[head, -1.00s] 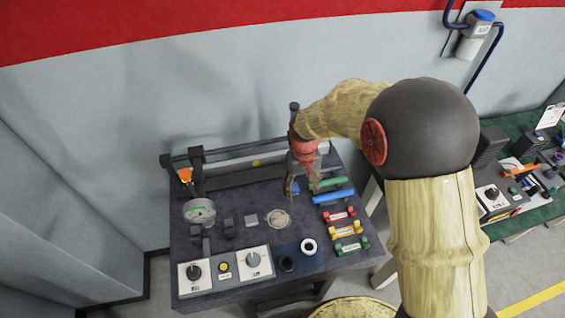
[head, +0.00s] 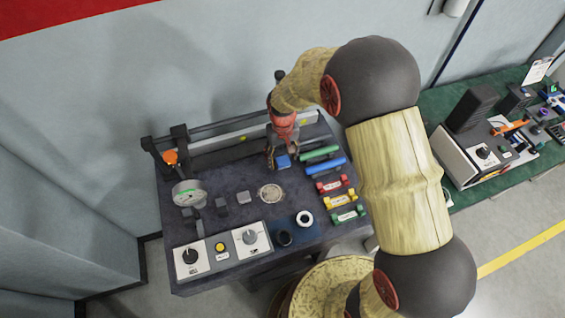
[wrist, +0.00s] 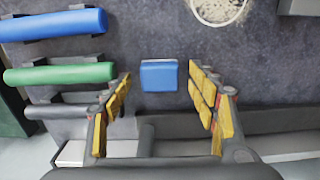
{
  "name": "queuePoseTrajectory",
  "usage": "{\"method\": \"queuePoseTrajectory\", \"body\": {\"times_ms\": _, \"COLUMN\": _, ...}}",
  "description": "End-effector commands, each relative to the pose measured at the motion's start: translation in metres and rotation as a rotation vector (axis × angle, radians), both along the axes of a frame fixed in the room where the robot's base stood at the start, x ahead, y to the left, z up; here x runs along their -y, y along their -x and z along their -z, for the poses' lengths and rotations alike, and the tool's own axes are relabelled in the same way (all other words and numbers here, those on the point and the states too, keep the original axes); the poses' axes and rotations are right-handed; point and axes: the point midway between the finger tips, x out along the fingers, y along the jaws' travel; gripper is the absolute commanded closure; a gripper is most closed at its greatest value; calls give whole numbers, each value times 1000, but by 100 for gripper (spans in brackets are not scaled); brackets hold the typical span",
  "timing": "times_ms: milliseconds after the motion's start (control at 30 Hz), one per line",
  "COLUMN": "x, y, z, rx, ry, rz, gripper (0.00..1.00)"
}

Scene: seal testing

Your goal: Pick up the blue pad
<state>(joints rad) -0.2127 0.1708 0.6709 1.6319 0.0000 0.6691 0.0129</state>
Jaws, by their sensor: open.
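The blue pad (wrist: 159,75) is a small blue block lying on the dark tabletop. In the wrist view it sits between and just beyond the tips of my open gripper (wrist: 159,85), with clear space on both sides. In the head view the blue pad (head: 284,161) shows just below my gripper (head: 283,157), which points down at it from above. Nothing is held between the fingers. How high the fingertips are above the table is hard to tell.
A green cylinder (head: 320,153) and a blue cylinder (head: 326,167) lie on holders right of the pad. A round mesh disc (head: 270,193) lies nearer. A long rail (head: 235,141) runs along the back. Red, yellow and green handled pieces (head: 341,199) line the right edge.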

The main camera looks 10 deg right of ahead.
Motion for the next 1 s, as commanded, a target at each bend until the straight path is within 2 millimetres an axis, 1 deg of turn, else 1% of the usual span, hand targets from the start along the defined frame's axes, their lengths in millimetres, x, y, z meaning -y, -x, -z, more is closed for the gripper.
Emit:
{"method": "queuePoseTrajectory", "body": {"times_ms": 200, "x": 0, "y": 0, "z": 0, "rx": 2, "ry": 0, "rz": 0, "gripper": 41}}
{"method": "queuePoseTrajectory", "body": {"times_ms": 1000, "x": 0, "y": 0, "z": 1, "rx": 1, "ry": 0, "rz": 0, "gripper": 86}}
